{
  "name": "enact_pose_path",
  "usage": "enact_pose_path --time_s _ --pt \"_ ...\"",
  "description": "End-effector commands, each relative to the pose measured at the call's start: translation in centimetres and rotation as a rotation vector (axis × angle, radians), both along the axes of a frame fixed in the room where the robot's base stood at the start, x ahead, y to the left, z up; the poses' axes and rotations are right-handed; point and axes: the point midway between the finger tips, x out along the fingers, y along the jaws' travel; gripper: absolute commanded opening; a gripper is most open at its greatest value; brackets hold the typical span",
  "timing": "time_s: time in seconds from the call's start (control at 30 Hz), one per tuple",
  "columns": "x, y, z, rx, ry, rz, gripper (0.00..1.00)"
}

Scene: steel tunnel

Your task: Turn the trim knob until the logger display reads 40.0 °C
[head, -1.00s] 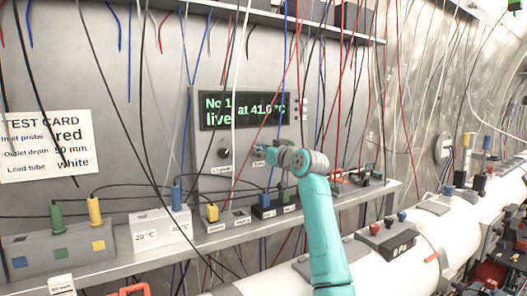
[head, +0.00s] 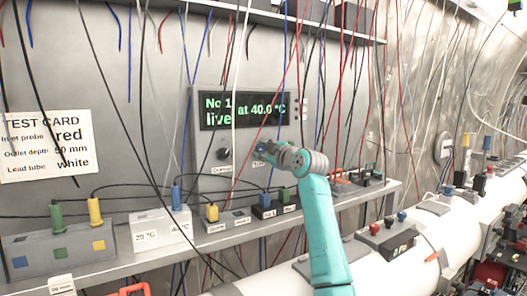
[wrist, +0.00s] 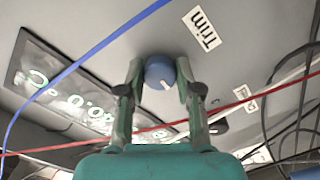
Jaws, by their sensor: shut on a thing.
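The logger panel (head: 208,160) stands against the back wall. Its display (head: 245,110) reads "No 1 live at 40.0 °C" in green; in the wrist view the display (wrist: 70,95) is upside down and partly covered by a finger and leads. The blue trim knob (wrist: 160,71) with a white pointer line sits beside a "Trim" label (wrist: 201,29). My gripper (wrist: 159,75) is shut on the knob, one finger on each side. In the head view my gripper (head: 266,150) covers the knob.
A black knob (head: 224,154) is on the panel's left. Red, blue, black and white leads hang in front of the panel, and some cross near my gripper. A shelf (head: 130,262) below holds blocks with coloured plugs. A test card (head: 45,147) is at left.

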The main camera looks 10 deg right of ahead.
Motion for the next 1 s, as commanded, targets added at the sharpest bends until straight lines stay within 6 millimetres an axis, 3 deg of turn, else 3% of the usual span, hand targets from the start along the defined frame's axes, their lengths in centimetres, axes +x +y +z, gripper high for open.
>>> enact_pose_path --time_s 0.77,0.8,0.87,1.0 --pt "0.01 0.03 -0.07 -0.095 -0.03 0.001 0.0" --pt "0.01 0.03 -0.07 -0.095 -0.03 0.001 0.42" --pt "0.01 0.03 -0.07 -0.095 -0.03 0.001 0.57" --pt "0.0 0.03 -0.04 -0.095 -0.03 0.001 0.6"
